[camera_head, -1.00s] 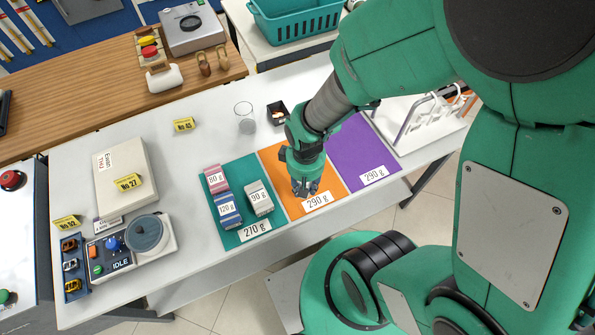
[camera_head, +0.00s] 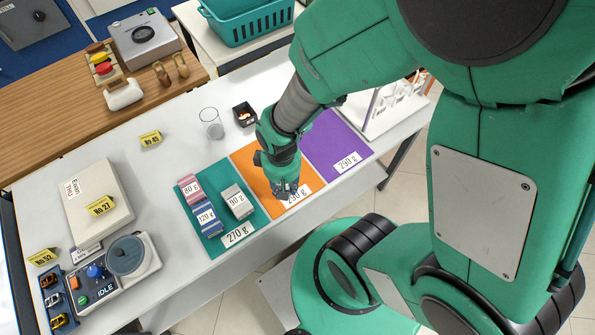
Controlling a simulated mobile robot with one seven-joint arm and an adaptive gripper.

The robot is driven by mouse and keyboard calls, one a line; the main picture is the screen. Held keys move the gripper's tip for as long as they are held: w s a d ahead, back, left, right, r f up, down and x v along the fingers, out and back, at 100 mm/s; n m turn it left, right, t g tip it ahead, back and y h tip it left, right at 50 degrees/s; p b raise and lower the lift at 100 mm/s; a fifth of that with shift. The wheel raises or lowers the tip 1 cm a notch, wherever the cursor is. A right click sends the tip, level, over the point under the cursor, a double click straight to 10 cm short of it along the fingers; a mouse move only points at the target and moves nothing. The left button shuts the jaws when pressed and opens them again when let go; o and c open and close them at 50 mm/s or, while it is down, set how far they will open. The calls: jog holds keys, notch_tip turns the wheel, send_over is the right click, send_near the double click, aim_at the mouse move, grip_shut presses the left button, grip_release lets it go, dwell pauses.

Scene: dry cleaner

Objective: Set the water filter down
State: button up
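My gripper (camera_head: 288,192) points down over the orange mat (camera_head: 251,169), close to its front edge, and partly covers that mat's weight label. The fingers are small and dark here. I cannot tell whether they are open or shut, or whether anything is between them. I cannot pick out a water filter for certain. Three blocks stand on the green mat (camera_head: 224,224): a pink one marked 80 g (camera_head: 191,188), a blue striped one marked 120 g (camera_head: 208,219) and a grey one marked 90 g (camera_head: 238,202).
The purple mat (camera_head: 325,135) to the right looks empty. A clear glass (camera_head: 211,125) and a small black box (camera_head: 244,115) stand behind the mats. A scale with a round grey top (camera_head: 126,255) and a pale case (camera_head: 95,202) are at the left.

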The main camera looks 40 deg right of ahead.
jog(key=shift+d+m, duration=0.3)
jog(key=shift+d, duration=0.5)
jog(key=s+d+m+p, duration=0.1)
jog(key=s+d+m, duration=0.1)
jog(key=d, duration=0.6)
jog(key=s+d+m, duration=0.3)
jog(key=d, duration=0.5)
jog(key=shift+s+r+m+p, duration=0.15)
jog(key=shift+s+m+p, duration=0.05)
jog(key=shift+m+p, duration=0.2)
jog(key=w+d, duration=0.2)
jog(key=w, duration=0.2)
jog(key=w+d+f+b, duration=0.1)
jog(key=w+d, duration=0.2)
jog(key=w, duration=0.1)
jog(key=w+d+b, duration=0.1)
jog(key=w+d, duration=0.1)
jog(key=w, duration=0.3)
jog(key=shift+d+f, duration=0.2)
jog(key=shift+d, duration=0.2)
jog(key=shift+w+d+b, duration=0.15)
jog(key=shift+w+b, duration=0.05)
jog(key=shift+b, duration=0.1)
jog(key=shift+w+d+f, duration=0.1)
jog(key=shift+f, duration=0.3)
jog(key=shift+f+b, duration=0.6)
jog(key=shift+f, duration=0.85)
